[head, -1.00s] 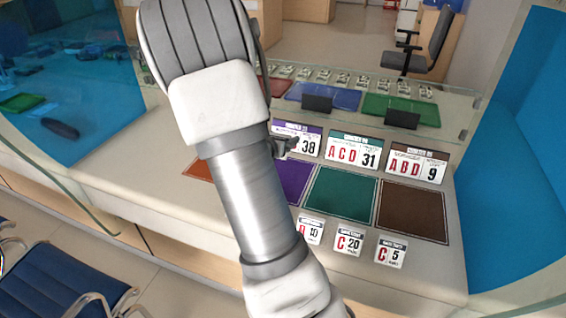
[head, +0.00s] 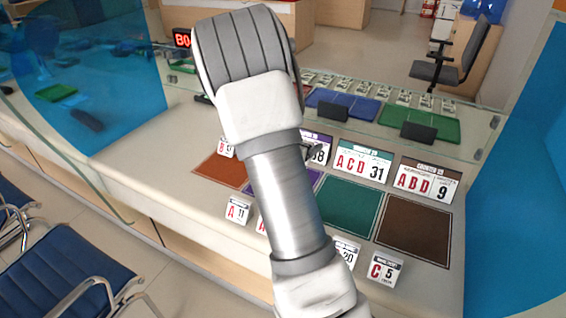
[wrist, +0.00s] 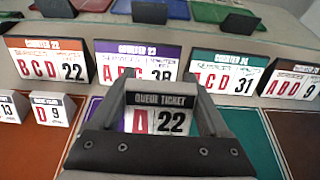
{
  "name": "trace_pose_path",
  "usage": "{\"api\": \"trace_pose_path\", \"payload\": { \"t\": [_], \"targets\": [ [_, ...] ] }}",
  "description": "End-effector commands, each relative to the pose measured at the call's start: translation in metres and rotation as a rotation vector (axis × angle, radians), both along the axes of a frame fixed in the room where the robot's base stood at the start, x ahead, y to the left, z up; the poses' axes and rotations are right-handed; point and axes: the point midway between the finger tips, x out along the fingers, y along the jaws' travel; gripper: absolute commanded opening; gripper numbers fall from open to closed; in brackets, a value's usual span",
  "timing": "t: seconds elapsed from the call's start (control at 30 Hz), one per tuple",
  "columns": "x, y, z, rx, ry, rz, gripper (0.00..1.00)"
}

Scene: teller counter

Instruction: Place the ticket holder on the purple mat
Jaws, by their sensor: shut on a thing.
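My gripper (wrist: 157,97) is shut on a ticket holder (wrist: 160,122), a small sign reading "QUEUE TICKET A 22", upright between the fingers in the wrist view. The purple mat (wrist: 94,106) lies under and around the gripper, mostly covered by it; I cannot tell whether the holder touches the mat. In the head view my arm hides the held holder and most of the purple mat (head: 314,178). Only a dark bit of the gripper (head: 313,152) shows beside the arm.
The orange mat (head: 222,172) bears small ticket signs. The teal mat (head: 348,208) and brown mat (head: 413,229) look bare. Counter signs, such as the purple one (wrist: 137,62), stand behind the mats. Several ticket holders, such as C 5 (head: 384,269), stand along the front.

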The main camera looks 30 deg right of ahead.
Motion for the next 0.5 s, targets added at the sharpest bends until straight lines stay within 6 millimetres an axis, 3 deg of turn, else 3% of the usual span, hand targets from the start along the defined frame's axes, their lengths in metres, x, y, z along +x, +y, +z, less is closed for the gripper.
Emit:
{"api": "trace_pose_path", "payload": {
  "t": [0.3,0.5],
  "targets": [
    [0.067,0.011,-0.042,0.0,0.001,0.004,0.23],
    [0.093,0.015,-0.058,0.0,0.0,0.001,0.23]
  ]
}}
